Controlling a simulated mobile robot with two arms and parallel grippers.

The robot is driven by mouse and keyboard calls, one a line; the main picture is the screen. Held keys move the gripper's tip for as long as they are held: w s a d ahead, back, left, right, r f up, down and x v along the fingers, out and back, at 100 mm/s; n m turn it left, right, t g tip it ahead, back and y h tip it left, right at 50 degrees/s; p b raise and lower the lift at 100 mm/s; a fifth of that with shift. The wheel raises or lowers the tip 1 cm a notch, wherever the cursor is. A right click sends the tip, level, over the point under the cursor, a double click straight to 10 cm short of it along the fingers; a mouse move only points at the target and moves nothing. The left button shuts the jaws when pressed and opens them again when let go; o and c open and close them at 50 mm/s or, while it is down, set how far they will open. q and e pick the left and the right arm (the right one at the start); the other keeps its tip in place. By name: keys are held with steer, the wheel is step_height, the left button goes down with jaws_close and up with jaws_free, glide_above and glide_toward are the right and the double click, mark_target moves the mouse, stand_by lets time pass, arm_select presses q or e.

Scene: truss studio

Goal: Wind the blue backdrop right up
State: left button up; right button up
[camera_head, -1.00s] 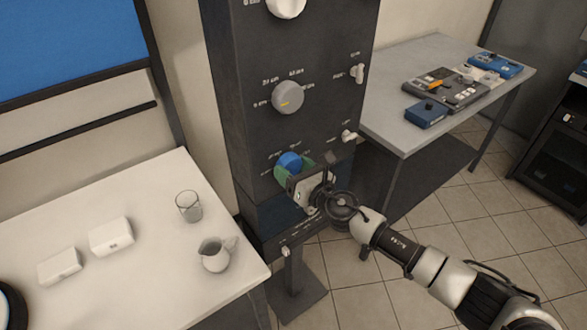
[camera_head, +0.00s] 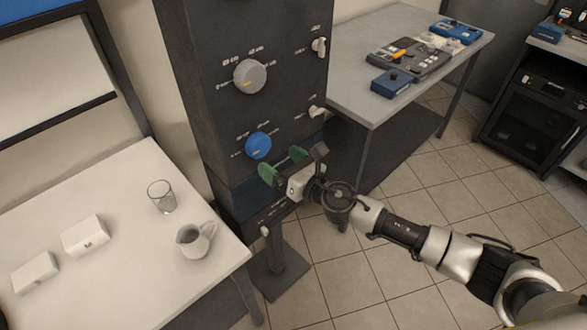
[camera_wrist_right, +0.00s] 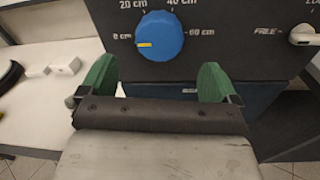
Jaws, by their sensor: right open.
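The blue knob (camera_head: 258,145) is the lowest dial on the dark control column. In the right wrist view the blue knob (camera_wrist_right: 160,38) has its yellow mark at the left, at the "0 cm" label. My right gripper (camera_head: 284,163) is open, with its green fingers just in front of and below the knob, apart from it. In the right wrist view the gripper (camera_wrist_right: 155,82) is empty. The blue backdrop (camera_head: 24,5) shows only as a sliver at the top left, above a dark bar, with pale surface beneath. My left gripper is not in view.
A grey dial (camera_head: 250,76) and small white switches (camera_head: 318,111) are on the column. A white table (camera_head: 110,210) at left holds a glass (camera_head: 161,197), a jug (camera_head: 196,240) and white boxes (camera_head: 84,235). A grey table (camera_head: 365,90) with devices stands behind right.

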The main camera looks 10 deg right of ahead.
steer(key=shift+v, duration=2.3)
steer(key=w+d+f+m+h, duration=0.1)
steer(key=d+f+m+h, duration=0.25)
steer(key=f+m, duration=0.45)
steer(key=d+f+m+h, duration=0.35)
steer(key=f+m, duration=0.25)
steer(key=f, duration=0.4)
steer(key=s+d+f+m+g+h, duration=0.1)
steer(key=s+d+f+m+g, duration=0.15)
steer(key=s+f+m, duration=0.4)
steer(key=s+d+f+m+g+h, duration=0.2)
steer(key=d+f+m, duration=0.15)
steer(key=f, duration=0.55)
steer(key=s+d+f+m+g+h, duration=0.1)
steer(key=s+d+f+m+g, duration=0.1)
steer(key=s+f+m, duration=0.35)
steer(key=s+d+f+m+g, duration=0.2)
steer(key=s+f, duration=0.4)
steer(key=s, duration=0.4)
steer(key=s+f+m+g, duration=0.2)
steer(key=s+f+m, duration=0.1)
steer(key=s, duration=0.8)
steer(key=s+f+m+g, duration=0.2)
steer(key=s+f+m, duration=0.2)
steer(key=s, duration=0.8)
steer(key=shift+a+m+b, duration=0.2)
steer(key=shift+m+b, duration=0.2)
steer(key=shift+m, duration=0.05)
